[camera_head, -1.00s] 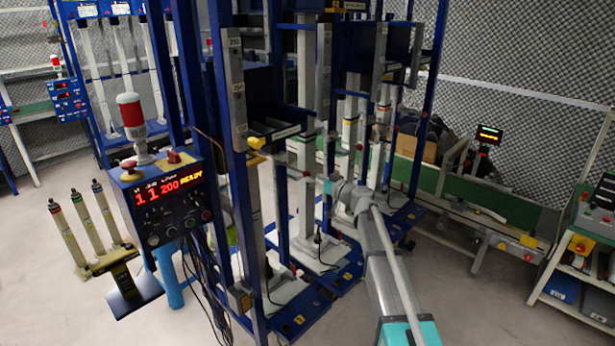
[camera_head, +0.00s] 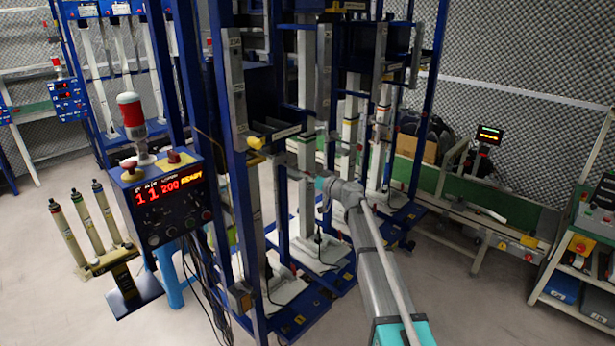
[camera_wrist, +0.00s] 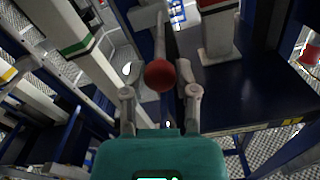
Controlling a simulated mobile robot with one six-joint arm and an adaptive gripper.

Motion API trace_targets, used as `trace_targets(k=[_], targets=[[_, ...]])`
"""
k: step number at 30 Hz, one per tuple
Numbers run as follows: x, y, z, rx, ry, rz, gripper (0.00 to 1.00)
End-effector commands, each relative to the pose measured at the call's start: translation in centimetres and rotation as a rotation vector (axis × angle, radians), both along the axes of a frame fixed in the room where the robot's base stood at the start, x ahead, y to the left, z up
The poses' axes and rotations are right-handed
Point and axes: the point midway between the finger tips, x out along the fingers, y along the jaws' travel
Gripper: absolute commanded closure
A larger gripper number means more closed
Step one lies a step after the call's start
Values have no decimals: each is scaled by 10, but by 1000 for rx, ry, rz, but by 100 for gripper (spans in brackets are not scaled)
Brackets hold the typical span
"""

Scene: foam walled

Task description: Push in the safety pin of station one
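In the wrist view, a pin with a round red knob (camera_wrist: 160,75) points towards the camera, its grey rod (camera_wrist: 160,38) running back into the blue station frame. My gripper (camera_wrist: 159,72) is open, with one grey finger on each side of the knob. Dark gaps show between knob and fingers; I cannot tell whether anything touches. In the head view, my gripper (camera_head: 310,179) is small and reaches left into the blue station frame (camera_head: 240,200). The red knob is not clear there. A control box (camera_head: 168,200) at the station's front reads "1 1 200 READY".
Blue uprights and white cylinders (camera_head: 305,190) crowd around my gripper. A yellow knob (camera_head: 256,143) juts from the front column. A conveyor (camera_head: 480,215) and shelf cart (camera_head: 585,250) stand right, with free floor in front.

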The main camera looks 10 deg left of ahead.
Motion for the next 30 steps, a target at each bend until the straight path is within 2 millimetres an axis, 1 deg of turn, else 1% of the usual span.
trace_targets(k=[1,3,4,9,12,14,21,24,27,30], targets=[[0,0,0,0,0,-2,83],[0,0,0,0,0,-2,96],[0,-1,0,0,0,-2,100],[1,0,0,0,0,-2,100],[6,4,0,0,0,-2,100],[11,11,0,0,0,-2,100],[46,53,0,0,0,-1,100],[55,65,0,0,0,-2,100],[57,70,0,0,0,-4,100],[57,70,0,1,0,-4,100]])
